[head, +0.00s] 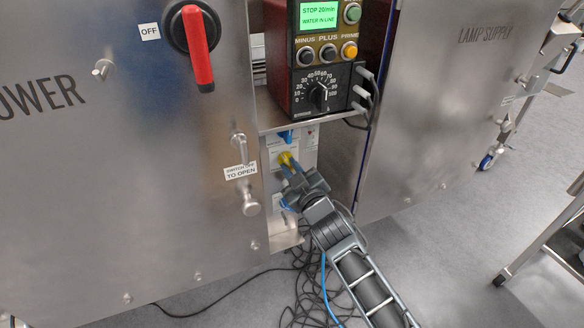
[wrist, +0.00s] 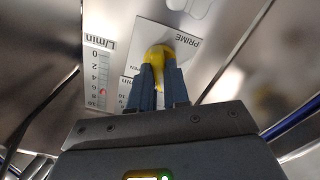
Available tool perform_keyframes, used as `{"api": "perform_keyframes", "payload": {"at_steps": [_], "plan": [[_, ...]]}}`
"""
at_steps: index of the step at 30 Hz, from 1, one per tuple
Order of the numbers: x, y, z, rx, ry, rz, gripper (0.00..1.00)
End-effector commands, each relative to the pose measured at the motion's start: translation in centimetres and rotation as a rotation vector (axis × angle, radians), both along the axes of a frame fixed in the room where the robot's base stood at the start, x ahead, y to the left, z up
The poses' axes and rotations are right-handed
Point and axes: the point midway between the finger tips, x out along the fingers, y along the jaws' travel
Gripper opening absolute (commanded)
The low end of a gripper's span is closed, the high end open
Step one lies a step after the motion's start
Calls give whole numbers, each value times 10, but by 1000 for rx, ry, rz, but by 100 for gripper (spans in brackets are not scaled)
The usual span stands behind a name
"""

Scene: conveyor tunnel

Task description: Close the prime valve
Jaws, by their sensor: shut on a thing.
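The prime valve has a yellow handle (head: 287,159) on a pale panel below the pump controller. In the wrist view the yellow handle (wrist: 157,55) sits on a white plate marked PRIME, with part of the word OPEN showing beside it. My gripper (head: 292,168) reaches up from the lower right and is shut on the handle. In the wrist view my gripper's fingers (wrist: 159,82) press on both sides of it and hide its lower part, so I cannot tell the handle's exact angle.
A flow scale (wrist: 101,75) marked L/min has a red float low on it. The pump controller (head: 324,60) reads STOP and WATER IN LINE. Steel cabinets (head: 130,190) flank the narrow gap. Black cables (head: 305,285) and a blue hose lie on the floor below.

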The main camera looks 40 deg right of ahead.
Motion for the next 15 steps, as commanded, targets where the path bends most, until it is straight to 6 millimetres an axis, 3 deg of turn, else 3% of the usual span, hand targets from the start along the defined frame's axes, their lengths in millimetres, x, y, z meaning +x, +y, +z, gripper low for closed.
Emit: {"api": "perform_keyframes", "payload": {"at_steps": [15], "plan": [[0,0,-1,-251,73,-1,0]]}}
